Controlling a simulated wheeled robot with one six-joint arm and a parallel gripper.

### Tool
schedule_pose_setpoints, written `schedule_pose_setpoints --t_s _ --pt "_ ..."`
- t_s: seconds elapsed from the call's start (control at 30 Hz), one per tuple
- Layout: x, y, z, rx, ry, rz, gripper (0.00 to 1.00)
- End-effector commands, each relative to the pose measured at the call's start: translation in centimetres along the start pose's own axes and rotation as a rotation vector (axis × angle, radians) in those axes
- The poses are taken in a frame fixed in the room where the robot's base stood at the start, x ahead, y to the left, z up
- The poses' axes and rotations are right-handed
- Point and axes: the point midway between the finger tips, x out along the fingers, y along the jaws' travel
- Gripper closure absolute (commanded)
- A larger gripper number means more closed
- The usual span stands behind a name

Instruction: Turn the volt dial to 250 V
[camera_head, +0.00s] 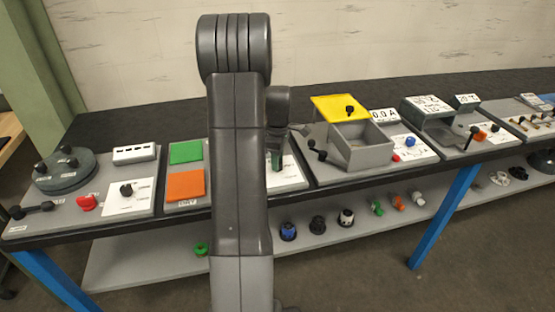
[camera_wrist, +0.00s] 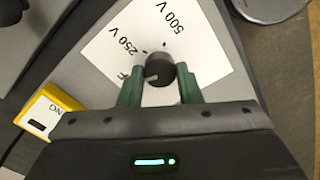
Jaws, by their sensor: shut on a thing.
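The volt dial (camera_wrist: 160,68) is a round black knob on a white plate (camera_wrist: 100,47), in the middle of the wrist view. The plate reads "500 V" at upper right, "250 V" at upper left, and a partly hidden label ending in "F" at left. A pale line on the knob points left, toward the "F" label. My gripper (camera_wrist: 159,80) has its green fingers on either side of the knob and is shut on it.
A yellow-edged box (camera_wrist: 47,112) lies left of the dial plate. In the head view, green (camera_head: 186,152) and orange (camera_head: 185,186) squares lie left of my arm, and a grey open box (camera_head: 362,157) stands right. Several knobs and plugs lie on the lower shelf (camera_head: 150,262).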

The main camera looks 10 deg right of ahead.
Motion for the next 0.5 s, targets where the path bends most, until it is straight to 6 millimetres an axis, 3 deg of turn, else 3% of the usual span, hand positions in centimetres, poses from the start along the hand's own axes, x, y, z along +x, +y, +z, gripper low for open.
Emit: schedule_pose_setpoints --t_s 0.5 --pt "-0.11 0.08 -0.01 0.489 0.001 0.002 0.91"
